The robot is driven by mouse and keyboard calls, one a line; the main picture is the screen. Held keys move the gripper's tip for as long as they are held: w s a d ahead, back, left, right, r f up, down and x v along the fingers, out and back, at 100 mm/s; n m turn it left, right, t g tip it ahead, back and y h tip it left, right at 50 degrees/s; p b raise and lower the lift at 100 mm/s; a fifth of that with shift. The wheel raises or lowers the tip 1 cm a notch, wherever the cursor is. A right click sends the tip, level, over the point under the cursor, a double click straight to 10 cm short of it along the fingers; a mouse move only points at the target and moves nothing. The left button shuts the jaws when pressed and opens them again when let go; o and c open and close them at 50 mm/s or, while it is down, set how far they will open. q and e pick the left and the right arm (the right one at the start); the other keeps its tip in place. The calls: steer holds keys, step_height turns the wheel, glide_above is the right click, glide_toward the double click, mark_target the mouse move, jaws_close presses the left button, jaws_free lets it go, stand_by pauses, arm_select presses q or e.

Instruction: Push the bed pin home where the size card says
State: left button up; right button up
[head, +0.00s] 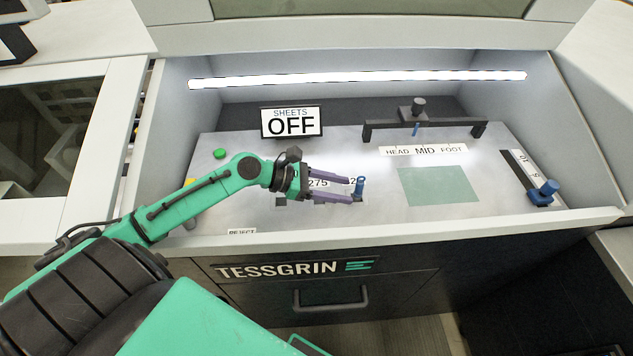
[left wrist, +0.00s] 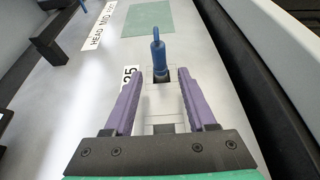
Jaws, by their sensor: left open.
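The blue bed pin (head: 360,185) stands upright on the grey bed, near its front edge. My left gripper (head: 352,190) is open, with purple fingers pointing at the pin. In the left wrist view the fingertips (left wrist: 160,74) lie either side of the pin's foot, apart from it. I cannot make out a size card. My right gripper is not in view.
A sign reading SHEETS OFF (head: 291,122) stands at the back left. A black bridge (head: 425,125) with a blue pin stands behind the HEAD MID FOOT strip (head: 424,150). A green mat (head: 438,186) lies right of the bed pin. A blue knob (head: 544,192) sits far right.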

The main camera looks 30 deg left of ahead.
arm_select(q)
steer(key=v, duration=0.9)
steer(key=shift+s+a+r, duration=0.1)
steer(key=shift+s+a, duration=0.15)
